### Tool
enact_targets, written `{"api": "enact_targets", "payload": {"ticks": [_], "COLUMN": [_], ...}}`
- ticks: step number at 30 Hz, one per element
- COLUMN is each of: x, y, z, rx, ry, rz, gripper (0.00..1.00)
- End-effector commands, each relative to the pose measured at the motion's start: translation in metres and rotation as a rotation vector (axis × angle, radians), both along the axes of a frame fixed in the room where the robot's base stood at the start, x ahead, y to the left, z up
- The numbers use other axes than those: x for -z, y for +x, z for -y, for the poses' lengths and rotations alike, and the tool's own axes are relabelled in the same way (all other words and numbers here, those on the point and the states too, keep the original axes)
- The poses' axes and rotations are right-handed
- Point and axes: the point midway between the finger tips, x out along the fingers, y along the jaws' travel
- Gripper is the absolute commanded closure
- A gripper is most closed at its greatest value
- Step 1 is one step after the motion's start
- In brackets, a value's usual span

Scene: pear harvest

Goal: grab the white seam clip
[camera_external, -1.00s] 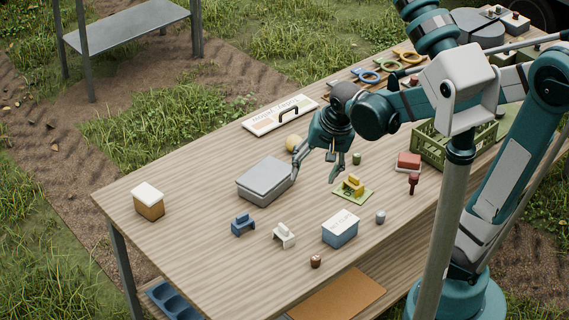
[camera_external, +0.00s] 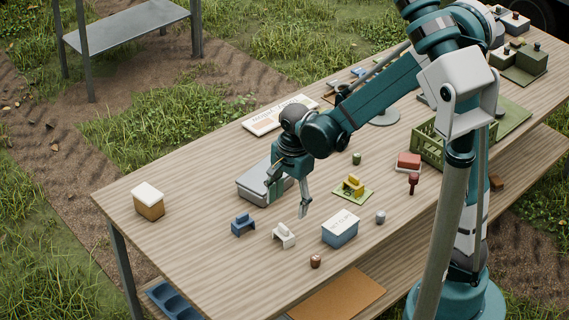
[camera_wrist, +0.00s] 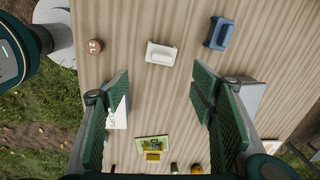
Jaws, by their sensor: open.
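The white seam clip (camera_external: 284,236) stands on the wooden table, between a blue clip of similar shape (camera_external: 243,225) and a white-topped blue box (camera_external: 340,229). In the wrist view the white clip (camera_wrist: 161,53) lies ahead of the fingertips, centred between them, with the blue clip (camera_wrist: 219,33) to its right. My gripper (camera_external: 287,200) is open and empty, above the table just behind the white clip in the external view. In the wrist view its two green pads (camera_wrist: 160,90) are spread wide.
A grey lidded box (camera_external: 250,186) is partly hidden behind my gripper. A brown weight (camera_external: 315,261) lies near the front edge. A yellow block on a green plate (camera_external: 353,187) and a green crate (camera_external: 427,146) stand to the right. A white-topped tan box (camera_external: 148,201) is far left.

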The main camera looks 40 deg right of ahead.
Motion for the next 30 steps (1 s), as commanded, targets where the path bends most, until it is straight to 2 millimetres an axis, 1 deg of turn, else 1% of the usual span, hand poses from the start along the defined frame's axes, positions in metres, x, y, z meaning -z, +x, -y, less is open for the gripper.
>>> {"api": "enact_targets", "payload": {"ticks": [1, 3, 6, 10, 15, 26, 30], "x": [0.009, 0.018, 0.030, 0.041, 0.046, 0.047, 0.054], "y": [0.003, 0.005, 0.008, 0.009, 0.010, 0.009, 0.009], "z": [-0.003, -0.005, -0.008, -0.011, -0.012, -0.012, -0.012], "rx": [0.029, 0.072, 0.125, 0.172, 0.198, 0.198, 0.198], "ry": [0.001, 0.001, 0.001, -0.002, -0.003, -0.003, -0.003], "rz": [-0.011, -0.028, -0.048, -0.064, -0.074, -0.074, -0.074], "gripper": [0.44, 0.44, 0.44, 0.44, 0.44, 0.44, 0.44]}}
